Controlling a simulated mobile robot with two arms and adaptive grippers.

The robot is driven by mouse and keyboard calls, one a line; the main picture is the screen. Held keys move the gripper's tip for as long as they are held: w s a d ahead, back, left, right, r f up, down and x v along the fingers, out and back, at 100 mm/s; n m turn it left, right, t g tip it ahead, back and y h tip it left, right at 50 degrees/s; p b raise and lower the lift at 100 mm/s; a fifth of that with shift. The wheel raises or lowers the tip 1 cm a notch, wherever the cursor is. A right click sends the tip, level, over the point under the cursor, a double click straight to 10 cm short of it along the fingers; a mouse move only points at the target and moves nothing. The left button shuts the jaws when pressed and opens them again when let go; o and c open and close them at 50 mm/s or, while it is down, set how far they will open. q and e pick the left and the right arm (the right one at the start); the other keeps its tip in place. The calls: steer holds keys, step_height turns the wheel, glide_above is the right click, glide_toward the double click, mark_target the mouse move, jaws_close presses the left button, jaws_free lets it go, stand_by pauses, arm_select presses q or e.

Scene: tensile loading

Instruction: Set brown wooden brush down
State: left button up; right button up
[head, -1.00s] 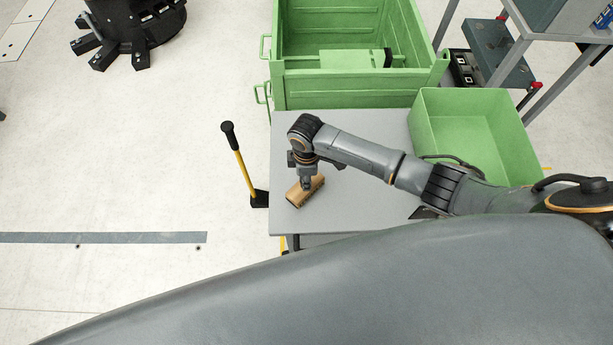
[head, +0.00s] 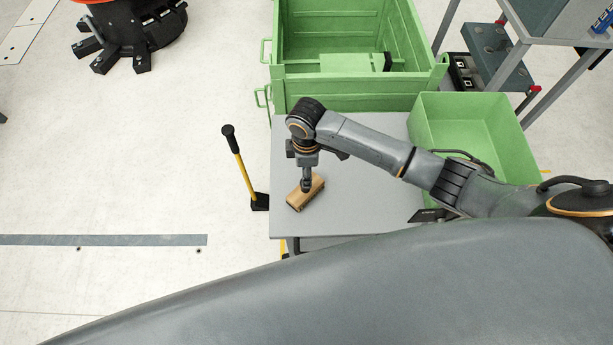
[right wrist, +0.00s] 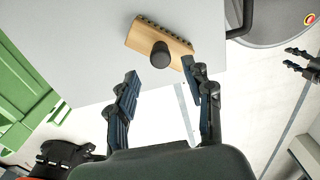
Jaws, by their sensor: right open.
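The brown wooden brush (head: 305,193) lies on the grey table top (head: 362,200) near its left front corner. In the right wrist view the brush (right wrist: 178,42) shows its wooden block, dark bristle tufts along one edge and a round black knob. My right gripper (head: 306,184) is over the brush in the head view. In the right wrist view my right gripper (right wrist: 160,80) is open, its two fingers apart, with the knob between and just beyond the fingertips. No finger visibly touches the brush.
A green bin (head: 475,105) stands at the table's right, and a larger green crate (head: 345,103) is behind the table. A yellow lever with a black grip (head: 238,160) stands beside the table's left edge. The table's middle is clear under my arm.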

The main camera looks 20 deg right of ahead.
step_height(320, 180, up, 5)
steer(key=shift+r, duration=0.2)
stand_by(0.6)
